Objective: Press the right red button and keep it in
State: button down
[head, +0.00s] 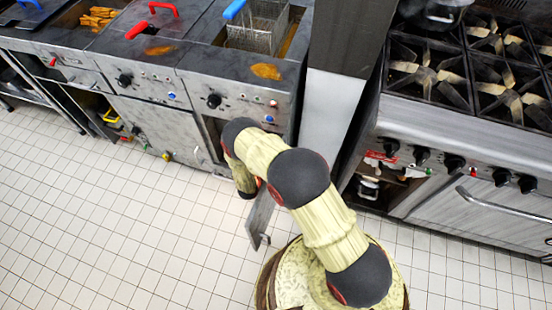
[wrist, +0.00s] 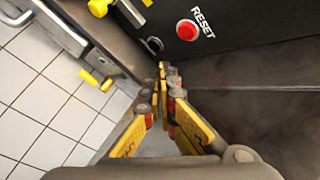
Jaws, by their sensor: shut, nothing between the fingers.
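A round red button (wrist: 187,29) with a pale rim sits on a dark panel under the word RESET in the wrist view. My gripper (wrist: 165,76) has yellow fingers that meet at their tips. The tips are empty, below and left of the red button in that picture, and do not cover it. In the head view my arm hides the gripper, which is low in front of the right fryer. Another small red button (head: 273,104) shows on that fryer's front panel, above a blue one (head: 269,119).
An open cabinet door (head: 260,217) stands beside my arm. Yellow valve handles and pipe fittings (wrist: 96,80) lie left of the fingers in the wrist view. A stove (head: 470,150) stands on the right. White tiled floor (head: 120,220) is clear on the left.

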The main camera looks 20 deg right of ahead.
jog(key=shift+w+d, duration=0.65)
jog(key=shift+w, duration=0.25)
jog(key=shift+w+d, duration=0.6)
jog(key=shift+w, duration=0.3)
jog(key=shift+w+d, duration=0.1)
jog(key=shift+w+d, duration=0.15)
jog(key=shift+w, duration=0.05)
jog(key=shift+w+d, duration=0.25)
jog(key=shift+w, duration=0.15)
dwell(2.2)
jog(key=shift+s, duration=0.1)
jog(key=shift+s+a, duration=0.5)
jog(key=shift+s, duration=0.1)
jog(key=shift+s+a+p, duration=0.2)
jog(key=shift+s+a, duration=0.55)
jog(key=shift+s, duration=0.3)
jog(key=shift+s+a+p, duration=0.15)
jog(key=shift+s+a, duration=0.55)
jog(key=shift+s, duration=0.3)
